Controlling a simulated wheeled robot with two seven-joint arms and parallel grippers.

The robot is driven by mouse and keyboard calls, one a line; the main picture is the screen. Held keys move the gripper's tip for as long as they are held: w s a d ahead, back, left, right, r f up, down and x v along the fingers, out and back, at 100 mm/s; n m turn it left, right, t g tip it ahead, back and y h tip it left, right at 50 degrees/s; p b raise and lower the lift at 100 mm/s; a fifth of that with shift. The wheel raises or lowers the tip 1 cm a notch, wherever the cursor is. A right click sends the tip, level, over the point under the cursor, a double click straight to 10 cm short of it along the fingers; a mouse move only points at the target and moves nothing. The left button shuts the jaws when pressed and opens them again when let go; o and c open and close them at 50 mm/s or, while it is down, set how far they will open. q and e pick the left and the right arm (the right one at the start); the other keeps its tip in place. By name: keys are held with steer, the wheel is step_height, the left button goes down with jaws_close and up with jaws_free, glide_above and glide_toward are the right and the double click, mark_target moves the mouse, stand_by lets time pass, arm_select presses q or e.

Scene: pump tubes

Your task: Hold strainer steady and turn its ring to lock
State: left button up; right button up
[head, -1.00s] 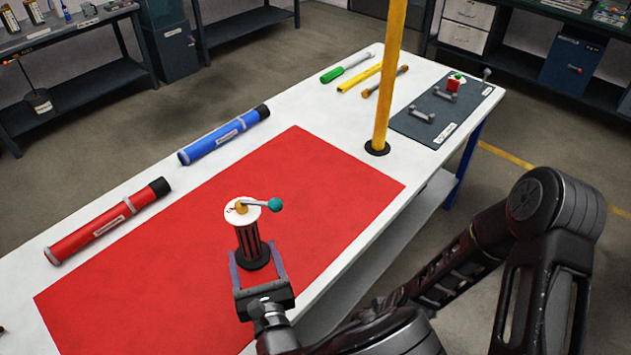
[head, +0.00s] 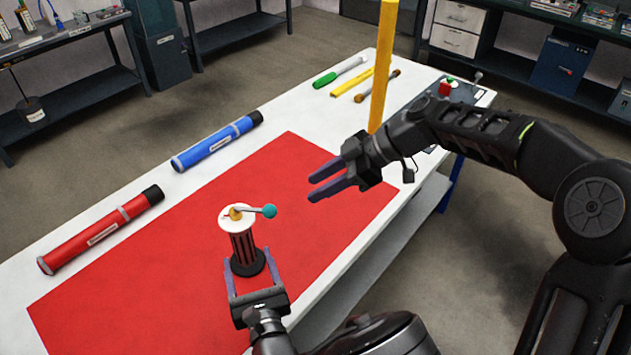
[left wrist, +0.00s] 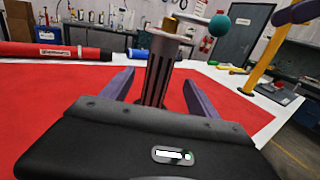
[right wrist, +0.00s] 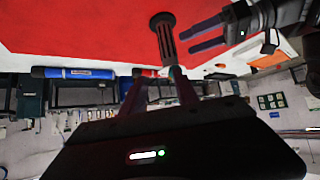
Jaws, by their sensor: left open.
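The strainer (head: 244,247) stands upright on the red mat: a dark slotted body on a black base, with a white ring or cap (head: 230,221) on top. An orange hub and a lever with a teal ball (head: 269,211) sit on the cap. My left gripper (head: 249,267) is open, its fingers on either side of the strainer's lower body; contact is not clear. The left wrist view shows the strainer (left wrist: 160,80) between the fingers. My right gripper (head: 311,189) is open and empty, right of the strainer and apart from it, its fingers pointing left.
The red mat (head: 130,290) covers the white table's near part. Red (head: 100,231) and blue (head: 216,142) tubes lie along its left side. A yellow post (head: 382,70) rises behind my right arm. Green and yellow tools (head: 340,71) lie at the far end beside a dark panel (head: 468,93).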

mark_target(243, 243)
steer(key=shift+s+a+r+n+g, duration=0.2)
steer(key=shift+s+a+r+g, duration=0.1)
steer(key=shift+s+r, duration=0.25)
steer(key=shift+s+a+r+n+g, duration=0.2)
steer(key=shift+s+a+r+g, duration=0.1)
steer(key=shift+s+r, duration=0.2)
arm_select(q)
steer(key=shift+w, duration=0.1)
steer(key=shift+x, duration=3.85)
arm_select(e)
steer(key=shift+w, duration=0.1)
arm_select(q)
steer(key=shift+c, duration=0.2)
jaws_close()
